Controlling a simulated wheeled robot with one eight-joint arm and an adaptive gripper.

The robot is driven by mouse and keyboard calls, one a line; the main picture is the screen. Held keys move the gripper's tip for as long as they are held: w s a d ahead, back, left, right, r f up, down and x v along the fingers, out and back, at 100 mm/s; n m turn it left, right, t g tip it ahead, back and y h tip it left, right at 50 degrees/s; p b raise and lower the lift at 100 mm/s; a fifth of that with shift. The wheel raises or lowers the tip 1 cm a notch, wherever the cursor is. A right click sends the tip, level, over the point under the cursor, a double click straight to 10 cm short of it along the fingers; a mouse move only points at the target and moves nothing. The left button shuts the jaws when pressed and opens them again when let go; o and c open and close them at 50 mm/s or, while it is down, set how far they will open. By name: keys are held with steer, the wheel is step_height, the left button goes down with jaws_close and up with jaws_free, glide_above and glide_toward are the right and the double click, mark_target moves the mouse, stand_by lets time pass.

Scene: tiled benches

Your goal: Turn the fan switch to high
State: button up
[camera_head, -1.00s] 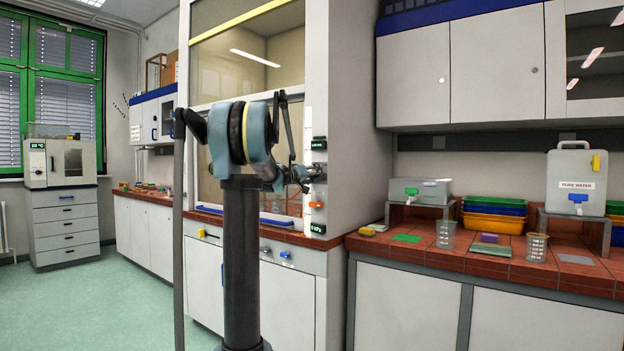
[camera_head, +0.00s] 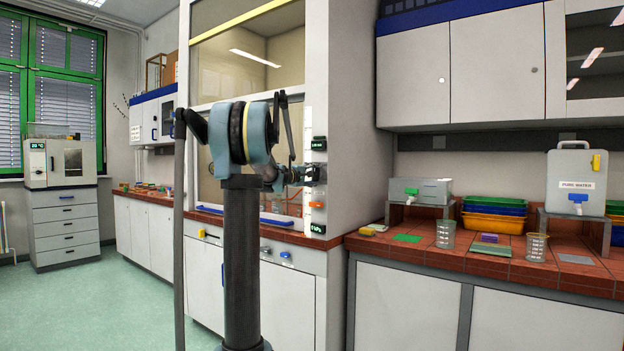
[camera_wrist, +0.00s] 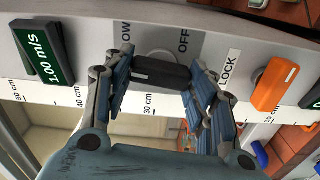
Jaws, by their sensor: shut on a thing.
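The fan switch (camera_wrist: 160,71) is a black bar-shaped knob on a round base on the fume hood's white front post. In the wrist view, part of a label reading "OW" is at its upper left and "OFF" at its upper right. No "high" label shows. My gripper (camera_wrist: 163,84) has one finger at each end of the knob and is shut on it. In the head view my gripper (camera_head: 308,174) is at the post, and the switch is too small and covered to make out.
An orange knob (camera_wrist: 276,85) beside a "LOCK" label sits right of the switch in the wrist view. A green display (camera_wrist: 36,52) reading 1.00 m/s is at the left. The hood's glass sash (camera_head: 210,165) is behind my arm. A tiled bench (camera_head: 470,262) stands at right.

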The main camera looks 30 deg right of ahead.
steer(key=shift+w+a+n, duration=0.15)
steer(key=shift+w+n, duration=0.05)
steer(key=shift+n, duration=0.4)
steer(key=shift+f, duration=0.1)
steer(key=o, duration=1)
steer(key=shift+o, duration=0.2)
steer(key=shift+s, duration=0.1)
steer(key=v, duration=1.1)
steer(key=shift+a, duration=0.4)
steer(key=shift+s+f, duration=0.1)
